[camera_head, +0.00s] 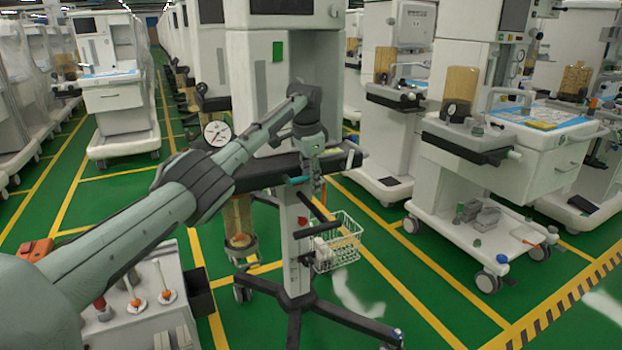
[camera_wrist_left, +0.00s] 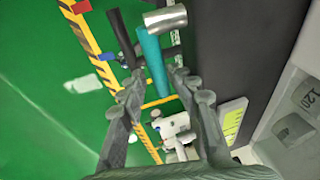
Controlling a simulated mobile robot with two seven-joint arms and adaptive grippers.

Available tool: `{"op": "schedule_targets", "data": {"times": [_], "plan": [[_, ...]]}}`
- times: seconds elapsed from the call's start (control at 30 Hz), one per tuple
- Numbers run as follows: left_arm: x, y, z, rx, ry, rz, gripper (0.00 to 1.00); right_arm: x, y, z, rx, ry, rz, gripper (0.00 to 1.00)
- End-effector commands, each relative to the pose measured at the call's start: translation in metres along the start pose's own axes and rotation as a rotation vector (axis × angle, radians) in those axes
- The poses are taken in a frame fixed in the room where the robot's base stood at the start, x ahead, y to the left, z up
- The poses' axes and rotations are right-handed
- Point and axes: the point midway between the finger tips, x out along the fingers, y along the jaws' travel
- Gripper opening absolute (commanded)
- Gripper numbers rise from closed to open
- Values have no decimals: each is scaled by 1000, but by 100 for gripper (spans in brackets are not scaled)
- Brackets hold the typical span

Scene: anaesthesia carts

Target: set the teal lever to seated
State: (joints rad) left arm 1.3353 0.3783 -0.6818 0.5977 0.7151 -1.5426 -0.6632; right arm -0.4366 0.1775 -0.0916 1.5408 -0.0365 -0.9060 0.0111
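The teal lever (camera_head: 297,180) is a short rod at the front edge of the dark shelf on the central cart. In the left wrist view the teal lever (camera_wrist_left: 152,55) is a smooth cylinder, with its near end between or just beyond my fingertips. My left gripper (camera_head: 319,188) points down in front of that shelf edge, just right of the lever. In the left wrist view the left gripper (camera_wrist_left: 157,84) has its two fingers apart, with gaps on both sides of the lever. I cannot tell whether either finger touches it. My right gripper is not in view.
In the wrist view, a black rod (camera_wrist_left: 122,38) and a silver cylinder (camera_wrist_left: 166,19) flank the lever. A wire basket (camera_head: 336,243) hangs below the shelf on the cart's wheeled stand. Another cart (camera_head: 480,190) stands at right. Green floor lies open between them.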

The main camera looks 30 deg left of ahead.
Motion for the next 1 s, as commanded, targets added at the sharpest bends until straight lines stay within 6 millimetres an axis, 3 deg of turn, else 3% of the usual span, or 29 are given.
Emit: {"op": "schedule_targets", "data": {"times": [0.27, 0.7, 1.0], "plan": [[-5, -2, -1, -1, 4, -5, 34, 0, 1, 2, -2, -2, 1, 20], [-64, -2, -1, -1, 4, -4, 34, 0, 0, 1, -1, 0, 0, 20], [-81, 0, 0, -1, 1, -1, 34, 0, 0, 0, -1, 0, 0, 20]]}}
